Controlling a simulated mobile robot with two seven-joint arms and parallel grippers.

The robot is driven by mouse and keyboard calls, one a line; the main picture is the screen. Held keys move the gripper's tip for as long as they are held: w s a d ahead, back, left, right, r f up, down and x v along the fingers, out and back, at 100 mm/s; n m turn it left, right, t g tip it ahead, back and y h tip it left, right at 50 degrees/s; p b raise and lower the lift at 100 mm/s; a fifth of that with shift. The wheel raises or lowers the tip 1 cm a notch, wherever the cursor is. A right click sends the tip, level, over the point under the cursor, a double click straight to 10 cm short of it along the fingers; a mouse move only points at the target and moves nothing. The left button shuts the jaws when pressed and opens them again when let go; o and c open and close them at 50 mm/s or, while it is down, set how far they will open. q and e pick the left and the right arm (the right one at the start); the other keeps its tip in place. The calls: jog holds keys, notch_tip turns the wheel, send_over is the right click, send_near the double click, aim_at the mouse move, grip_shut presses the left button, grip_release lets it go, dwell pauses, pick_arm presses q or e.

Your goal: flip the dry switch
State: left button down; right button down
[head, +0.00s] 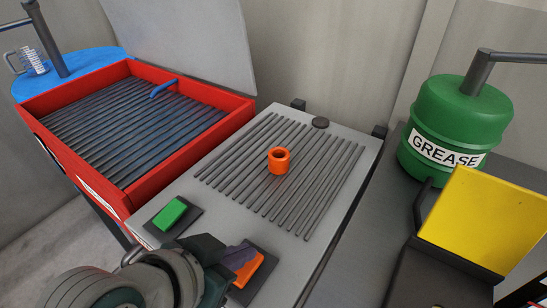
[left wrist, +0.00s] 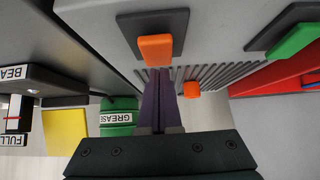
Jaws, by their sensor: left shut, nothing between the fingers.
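An orange rocker switch (head: 249,266) on a dark plate sits at the near end of the grey ribbed table. A green switch (head: 170,213) on a similar plate lies to its left. I see no label saying which one is dry. My left gripper (head: 238,256) is shut and empty, its purple fingers right at the orange switch and partly covering it. In the left wrist view the fingertips (left wrist: 156,72) meet the edge of the orange switch (left wrist: 155,48); I cannot tell whether they touch. The green switch (left wrist: 296,44) is off to the right there. My right gripper is out of view.
An orange ring-shaped part (head: 279,161) stands on the ribbed table (head: 212,171). A red basin (head: 218,134) with a grate and open lid is at left. A green grease can (head: 455,125) and a yellow bin (head: 490,222) stand at right.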

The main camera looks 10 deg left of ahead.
pick_arm(q)
jog(key=shift+f, duration=0.25)
jog(key=shift+p, duration=0.3)
jog(key=shift+f, duration=0.2)
jog(key=shift+w, duration=0.1)
jog(key=shift+w+d+r, duration=0.1)
jog(key=shift+w+d, duration=0.2)
jog(key=shift+w, duration=0.45)
